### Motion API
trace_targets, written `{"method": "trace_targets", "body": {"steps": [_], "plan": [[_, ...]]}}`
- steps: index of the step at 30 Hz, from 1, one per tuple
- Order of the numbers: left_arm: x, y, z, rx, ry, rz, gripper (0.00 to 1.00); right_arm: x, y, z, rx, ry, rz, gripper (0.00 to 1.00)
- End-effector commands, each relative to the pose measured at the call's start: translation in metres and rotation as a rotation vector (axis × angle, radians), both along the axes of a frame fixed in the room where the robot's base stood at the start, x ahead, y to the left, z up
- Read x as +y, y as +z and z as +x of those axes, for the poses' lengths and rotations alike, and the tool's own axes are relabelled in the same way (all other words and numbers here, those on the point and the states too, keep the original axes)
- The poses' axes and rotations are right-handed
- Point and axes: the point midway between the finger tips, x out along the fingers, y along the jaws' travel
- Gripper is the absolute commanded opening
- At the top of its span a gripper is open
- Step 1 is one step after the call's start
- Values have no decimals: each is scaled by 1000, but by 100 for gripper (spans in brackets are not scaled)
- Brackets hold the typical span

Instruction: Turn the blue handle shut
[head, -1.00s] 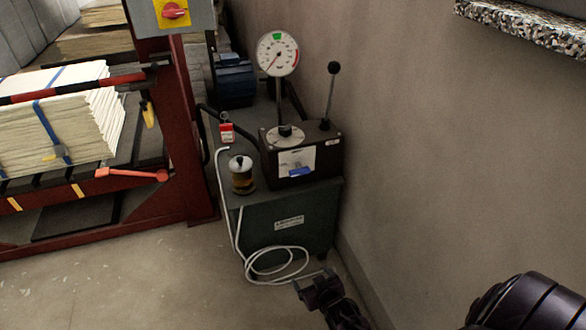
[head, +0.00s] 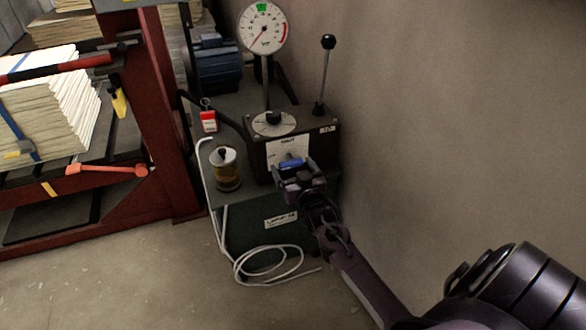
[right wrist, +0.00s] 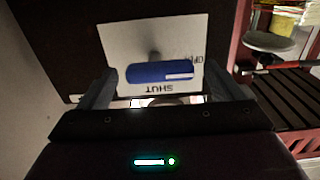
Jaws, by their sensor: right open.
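The blue handle (head: 291,163) is on the front of the dark control box (head: 325,147), low on a white label plate (head: 288,147). In the right wrist view the blue handle (right wrist: 160,73) lies level across the plate, which reads "SHUT" upside down on the near side and a partly hidden "OPEN" at the right. My right gripper (head: 290,178) is at the front of the box, just before the handle. In the right wrist view its open fingers (right wrist: 150,88) stand either side of the handle; I cannot tell whether they touch it. My left gripper is not in view.
A round pressure gauge (head: 263,27) and a black-knobbed lever (head: 324,75) rise above the box. A small canister (head: 225,168) and a red tag (head: 208,120) are at left. White hose (head: 262,262) coils on the floor. A wall (head: 450,130) stands close on the right.

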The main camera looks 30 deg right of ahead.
Motion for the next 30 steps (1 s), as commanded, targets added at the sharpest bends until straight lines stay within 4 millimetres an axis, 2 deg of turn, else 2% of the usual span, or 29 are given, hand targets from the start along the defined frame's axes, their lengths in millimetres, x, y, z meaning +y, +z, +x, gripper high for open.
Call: {"method": "trace_targets", "body": {"steps": [9,20,28,30], "plan": [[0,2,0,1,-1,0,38,-1,0,4,1,0,0,87],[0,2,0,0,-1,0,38,-1,0,4,1,0,0,43],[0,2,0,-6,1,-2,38,-1,1,4,-6,0,29,43],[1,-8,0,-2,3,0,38,-1,2,4,-13,-1,53,43]]}}
